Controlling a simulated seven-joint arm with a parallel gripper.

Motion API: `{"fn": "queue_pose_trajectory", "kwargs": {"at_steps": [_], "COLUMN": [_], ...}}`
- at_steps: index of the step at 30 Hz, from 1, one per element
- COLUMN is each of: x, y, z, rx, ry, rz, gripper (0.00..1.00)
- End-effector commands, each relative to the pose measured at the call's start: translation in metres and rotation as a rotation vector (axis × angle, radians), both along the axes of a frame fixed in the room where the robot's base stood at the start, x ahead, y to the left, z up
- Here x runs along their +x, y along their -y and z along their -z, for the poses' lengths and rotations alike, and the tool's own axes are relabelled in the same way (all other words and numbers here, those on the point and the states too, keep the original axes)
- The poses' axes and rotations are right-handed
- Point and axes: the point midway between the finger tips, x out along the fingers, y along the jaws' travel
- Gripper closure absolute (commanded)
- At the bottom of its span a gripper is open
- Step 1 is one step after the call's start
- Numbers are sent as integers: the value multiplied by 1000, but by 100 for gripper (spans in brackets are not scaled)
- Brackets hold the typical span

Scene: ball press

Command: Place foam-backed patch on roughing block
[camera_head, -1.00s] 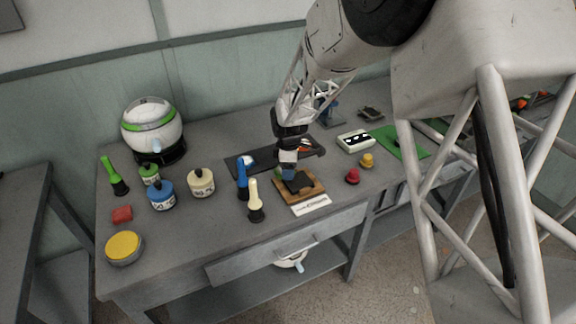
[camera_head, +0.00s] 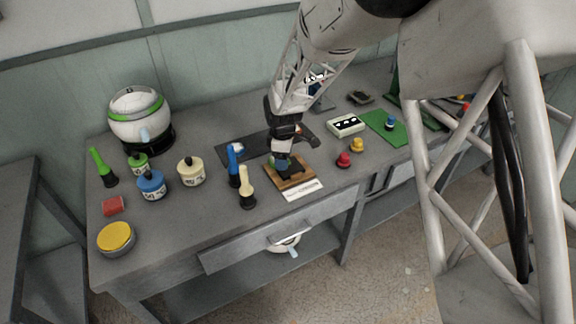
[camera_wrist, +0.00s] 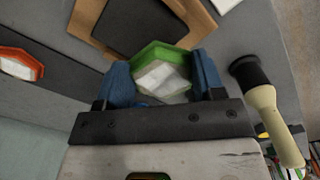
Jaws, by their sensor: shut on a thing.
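My gripper (camera_wrist: 163,82) is shut on a hexagonal patch (camera_wrist: 162,53) with a green edge and a pale, shiny face, held between its blue fingertips. In the head view, my gripper (camera_head: 281,164) is low over a wooden board (camera_head: 304,179). The wrist view shows a dark square block (camera_wrist: 140,24) on this board (camera_wrist: 88,20), just beyond the patch. I take the dark block to be the roughing block. The patch overlaps the block's near edge in the picture. I cannot tell whether they touch. My gripper hides part of the block in the head view.
A cream-handled tool (camera_head: 246,186) and a blue-handled tool (camera_head: 234,166) stand close left of the board. A white card (camera_head: 303,190) lies in front. An orange-edged hexagonal piece (camera_wrist: 20,63) lies on the dark mat behind. Red (camera_head: 344,160) and yellow (camera_head: 357,145) knobs stand right.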

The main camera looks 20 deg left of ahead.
Motion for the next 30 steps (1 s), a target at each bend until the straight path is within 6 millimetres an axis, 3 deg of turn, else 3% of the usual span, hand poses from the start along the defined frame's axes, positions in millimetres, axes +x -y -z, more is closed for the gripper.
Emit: {"fn": "queue_pose_trajectory", "kwargs": {"at_steps": [21, 30], "x": [-101, -121], "y": [85, 102], "z": [-18, -18], "rx": [1, 0], "ry": [2, 1], "rz": [537, 649], "gripper": [60, 60]}}
